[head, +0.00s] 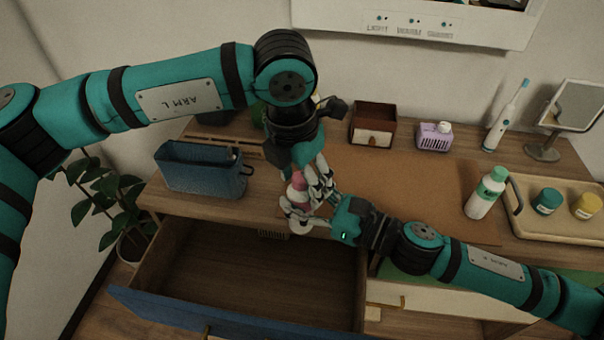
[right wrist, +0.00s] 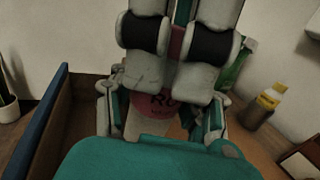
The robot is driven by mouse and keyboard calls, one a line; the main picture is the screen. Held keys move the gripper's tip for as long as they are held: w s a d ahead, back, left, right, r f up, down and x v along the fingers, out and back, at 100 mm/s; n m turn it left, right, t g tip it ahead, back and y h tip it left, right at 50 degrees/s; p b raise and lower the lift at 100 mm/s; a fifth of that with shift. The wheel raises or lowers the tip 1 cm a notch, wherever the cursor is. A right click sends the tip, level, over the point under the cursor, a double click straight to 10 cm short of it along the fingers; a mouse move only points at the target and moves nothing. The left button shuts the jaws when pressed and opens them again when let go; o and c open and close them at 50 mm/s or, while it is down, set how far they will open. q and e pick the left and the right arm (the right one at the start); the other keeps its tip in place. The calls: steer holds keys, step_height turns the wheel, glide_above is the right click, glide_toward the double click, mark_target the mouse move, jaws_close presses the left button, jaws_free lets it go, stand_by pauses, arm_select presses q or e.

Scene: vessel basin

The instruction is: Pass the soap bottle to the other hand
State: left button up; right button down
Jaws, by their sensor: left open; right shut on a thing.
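The soap bottle (head: 297,188), pink with a label, is above the front edge of the tabletop, over the open drawer. My right gripper (head: 306,216) is shut on it from the right. In the right wrist view the pink bottle (right wrist: 162,104) sits between my right fingers, its lower part hidden. My left gripper (head: 321,182) is open and comes down from above, its fingers close beside the bottle. In the right wrist view the left fingers (right wrist: 180,50) cover the bottle's upper part. I cannot tell whether they touch it.
On the table are a blue bin (head: 203,168), a brown box (head: 373,125), a purple soap holder (head: 434,137), a green-capped white bottle (head: 486,193), a tray with jars (head: 517,207), a toothbrush (head: 505,117) and a mirror (head: 575,108). The table's middle is clear.

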arm_select(q)
steer(key=c, duration=1.1)
steer(key=shift+c, duration=0.2)
arm_select(e)
steer(key=c, duration=0.5)
jaws_free()
steer(key=shift+c, duration=0.2)
